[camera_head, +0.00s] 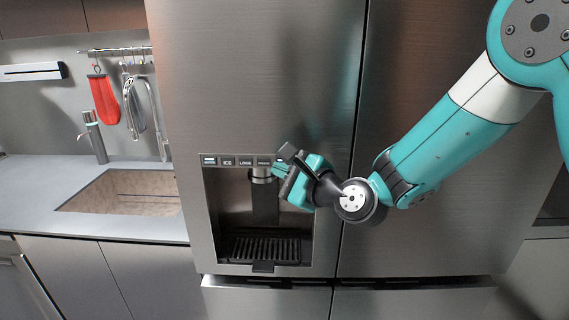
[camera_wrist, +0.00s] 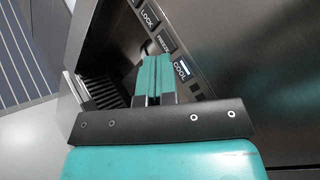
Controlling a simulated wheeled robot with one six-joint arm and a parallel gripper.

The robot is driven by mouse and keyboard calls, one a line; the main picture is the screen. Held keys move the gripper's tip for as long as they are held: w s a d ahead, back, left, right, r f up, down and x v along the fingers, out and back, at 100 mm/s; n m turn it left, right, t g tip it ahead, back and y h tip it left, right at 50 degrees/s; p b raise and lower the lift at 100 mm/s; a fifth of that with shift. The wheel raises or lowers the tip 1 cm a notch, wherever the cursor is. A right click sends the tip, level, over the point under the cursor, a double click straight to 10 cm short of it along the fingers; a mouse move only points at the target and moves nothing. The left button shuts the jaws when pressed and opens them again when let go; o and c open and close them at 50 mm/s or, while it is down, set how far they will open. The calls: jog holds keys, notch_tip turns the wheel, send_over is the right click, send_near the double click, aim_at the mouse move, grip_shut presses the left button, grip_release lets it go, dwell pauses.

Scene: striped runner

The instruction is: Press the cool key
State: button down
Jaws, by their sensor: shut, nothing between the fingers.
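The cool key (camera_wrist: 181,70) is a dark key with pale lettering and a light bar, at the end of the key row on the fridge dispenser panel. In the wrist view it lies just right of my gripper (camera_wrist: 154,78), whose teal fingers are shut together and empty. In the head view my gripper (camera_head: 278,169) is at the right end of the row and largely covers the cool key's area. I cannot tell whether the fingertips touch the panel; in the wrist view they appear beside the key, not over it.
The freeze key (camera_wrist: 166,45) and lock key (camera_wrist: 149,18) are close by; the ice key (camera_head: 227,162) is further left. The dispenser recess with its nozzle (camera_head: 261,175) and drip grille (camera_head: 266,249) lies below. A sink (camera_head: 122,191) is at left.

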jog(key=s, duration=0.4)
dwell(0.7)
jog(key=s+d+f+n+g+h+b, duration=0.1)
jog(key=s+d+n+g+h, duration=0.3)
jog(key=s+n, duration=0.8)
jog(key=s+d+f+n+g+h+b, duration=0.1)
jog(key=s+d+n+g+h+b, duration=0.1)
jog(key=s+d+n+g, duration=0.6)
jog(key=s+d+n+h, duration=0.1)
jog(key=s+d+n, duration=0.2)
jog(key=s, duration=0.3)
jog(key=shift+d+f+n+h, duration=0.15)
jog(key=shift+f+n+h, duration=0.2)
jog(key=shift+n, duration=0.45)
